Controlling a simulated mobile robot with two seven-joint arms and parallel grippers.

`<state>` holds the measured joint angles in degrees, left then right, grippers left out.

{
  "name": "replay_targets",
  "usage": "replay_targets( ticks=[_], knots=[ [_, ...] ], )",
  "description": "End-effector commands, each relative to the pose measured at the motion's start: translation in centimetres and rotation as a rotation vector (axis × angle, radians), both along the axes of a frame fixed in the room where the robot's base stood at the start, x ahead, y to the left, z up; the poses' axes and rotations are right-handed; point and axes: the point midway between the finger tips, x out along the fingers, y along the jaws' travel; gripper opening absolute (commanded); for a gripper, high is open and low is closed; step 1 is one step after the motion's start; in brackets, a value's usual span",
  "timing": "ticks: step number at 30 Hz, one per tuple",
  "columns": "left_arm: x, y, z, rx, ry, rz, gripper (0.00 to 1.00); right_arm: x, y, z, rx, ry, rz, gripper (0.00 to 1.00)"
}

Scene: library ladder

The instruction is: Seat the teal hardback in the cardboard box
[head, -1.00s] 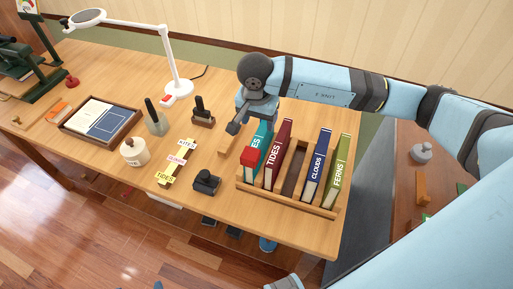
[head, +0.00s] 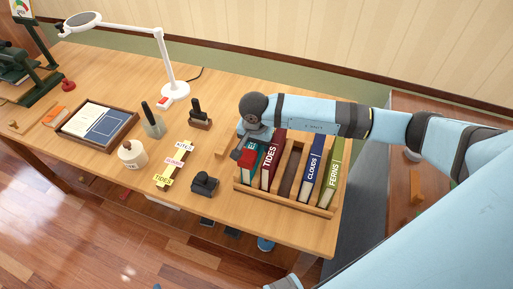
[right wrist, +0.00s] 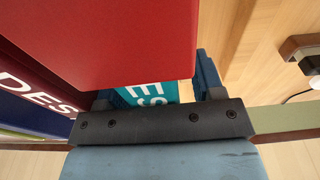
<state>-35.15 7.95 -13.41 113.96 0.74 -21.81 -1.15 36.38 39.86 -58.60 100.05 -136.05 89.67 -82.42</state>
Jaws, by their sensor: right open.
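The teal hardback (head: 247,171) stands at the left end of the wooden rack (head: 290,202), partly hidden by my right gripper and a red block-like thing (head: 251,158) at its upper part. My right gripper (head: 242,146) is at the top of the teal book. In the right wrist view the teal spine with white letters (right wrist: 146,93) shows between the two open fingers (right wrist: 158,88). The red thing fills much of that view, close to the camera. I cannot tell whether the fingers touch the book. No cardboard box can be made out. My left gripper is not in view.
Beside the teal book stand the maroon TIDES (head: 271,160), an empty slot, the blue CLOUDS (head: 312,172) and the olive FERNS (head: 334,174). A black stamp (head: 204,184), label strip (head: 172,163), jar (head: 132,153) and tray (head: 128,127) lie left. A lamp (head: 175,90) stands behind.

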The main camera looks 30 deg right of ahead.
Motion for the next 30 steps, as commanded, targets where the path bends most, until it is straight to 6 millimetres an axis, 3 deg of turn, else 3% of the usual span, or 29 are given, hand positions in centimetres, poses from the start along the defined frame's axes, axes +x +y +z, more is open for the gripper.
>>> replay_targets(
  ticks=[2, 10, 22, 30],
  knots=[
    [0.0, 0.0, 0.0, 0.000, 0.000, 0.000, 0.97, 0.0, 0.0, 0.0, 0.000, 0.000, 0.000, 0.62],
    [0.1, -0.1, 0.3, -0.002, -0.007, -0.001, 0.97, 0.0, 0.0, 0.0, 0.000, 0.000, 0.000, 0.00],
    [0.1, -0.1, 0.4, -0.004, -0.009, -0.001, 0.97, 0.1, 0.0, 0.7, 0.000, -0.001, 0.000, 0.00],
    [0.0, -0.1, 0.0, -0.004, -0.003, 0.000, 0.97, 0.2, 0.0, 4.2, 0.000, -0.006, 0.000, 0.00]
  ],
)
